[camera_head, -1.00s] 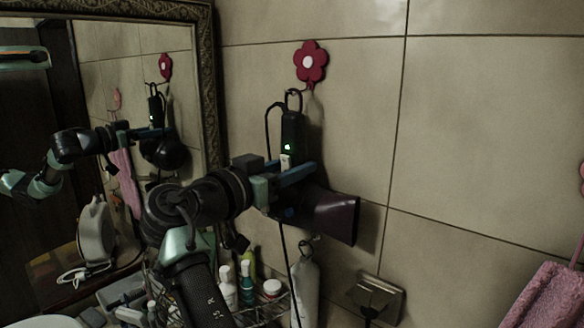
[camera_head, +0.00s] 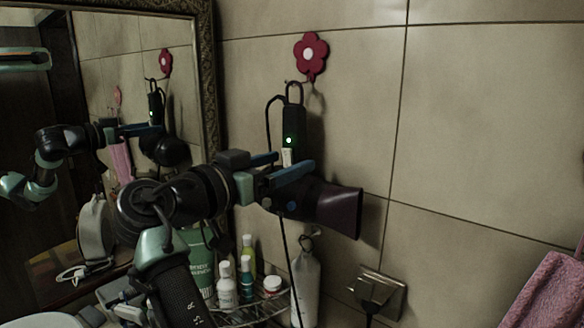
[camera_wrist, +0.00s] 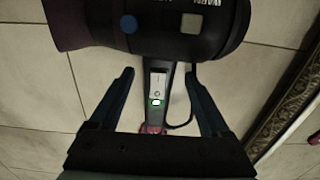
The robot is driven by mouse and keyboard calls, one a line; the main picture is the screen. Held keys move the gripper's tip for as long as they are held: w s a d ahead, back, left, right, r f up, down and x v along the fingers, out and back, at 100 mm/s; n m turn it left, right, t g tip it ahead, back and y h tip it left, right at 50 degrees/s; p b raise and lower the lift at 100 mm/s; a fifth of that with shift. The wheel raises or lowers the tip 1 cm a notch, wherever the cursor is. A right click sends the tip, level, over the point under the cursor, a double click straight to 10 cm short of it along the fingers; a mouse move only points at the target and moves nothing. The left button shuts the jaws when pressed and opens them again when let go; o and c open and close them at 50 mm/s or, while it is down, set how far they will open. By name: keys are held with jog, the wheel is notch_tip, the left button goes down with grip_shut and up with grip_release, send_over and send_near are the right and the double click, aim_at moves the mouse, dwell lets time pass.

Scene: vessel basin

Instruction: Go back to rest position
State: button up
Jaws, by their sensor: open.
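My gripper (camera_head: 285,168) is at the middle of the head view, level with a dark hair dryer (camera_head: 335,207) that hangs against the tiled wall. The dryer's handle (camera_head: 293,128) points up, with a small green light on it. In the wrist view my gripper (camera_wrist: 159,88) is open. Its two fingers stand apart on either side of the dryer handle (camera_wrist: 158,92), with a gap on each side. The dryer body (camera_wrist: 190,25) lies beyond the fingertips. The dryer hangs by a loop from a red flower hook (camera_head: 311,54).
A framed mirror (camera_head: 208,75) on the left reflects my arm. Below are a wire rack with several bottles (camera_head: 227,285), a hanging white bottle (camera_head: 305,285) and a wall socket (camera_head: 378,292). A pink towel (camera_head: 548,290) hangs at the lower right. The upper right wall is clear.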

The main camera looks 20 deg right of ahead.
jog(key=s+a+r+n+t+y+b, duration=0.1)
jog(key=s+a+n+t+y+b, duration=0.3)
jog(key=a, duration=0.3)
jog(key=s+a+r+n+t+y+b, duration=0.1)
jog(key=s+a+n+t+y+b, duration=0.15)
jog(key=a+n+t+y, duration=0.3)
jog(key=s+a+r+n+t+y, duration=0.1)
jog(key=s+r+t, duration=0.3)
jog(key=s, duration=0.4)
jog(key=s+r+t+y, duration=0.4)
jog(key=s, duration=0.5)
jog(key=shift+s+a+r+n, duration=0.2)
jog(key=shift+s+a+n, duration=0.1)
jog(key=shift+a+n, duration=0.1)
dwell(1.1)
